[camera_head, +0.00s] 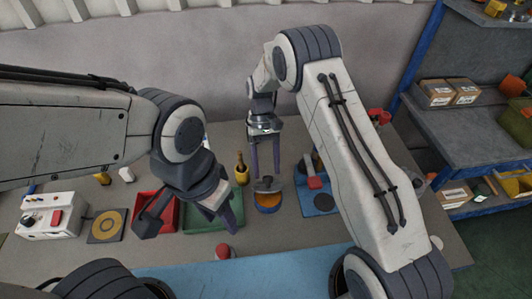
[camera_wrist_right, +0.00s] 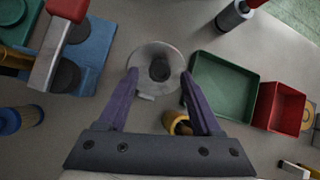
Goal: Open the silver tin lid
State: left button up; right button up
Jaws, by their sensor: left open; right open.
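The silver tin (camera_head: 268,203) stands on the table in the middle of the head view, with an orange band on its side and a lid (camera_head: 266,184) on top. My right gripper (camera_head: 265,172) is open and points down above and slightly behind the tin. Its two purple fingers (camera_wrist_right: 158,75) are apart, with the lid beyond their tips; I see no contact. My left gripper (camera_head: 222,215) is open and empty over the green tray's area, left of the tin.
A gold bottle (camera_head: 242,170) stands close behind and left of the tin. A green tray (camera_head: 200,222) and red tray (camera_head: 170,217) lie left. A blue base with a red-handled device (camera_head: 316,200) is right. A red-topped cylinder (camera_head: 223,252) stands in front.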

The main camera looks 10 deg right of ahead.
jog(key=b+v, duration=0.2)
jog(key=v, duration=0.7)
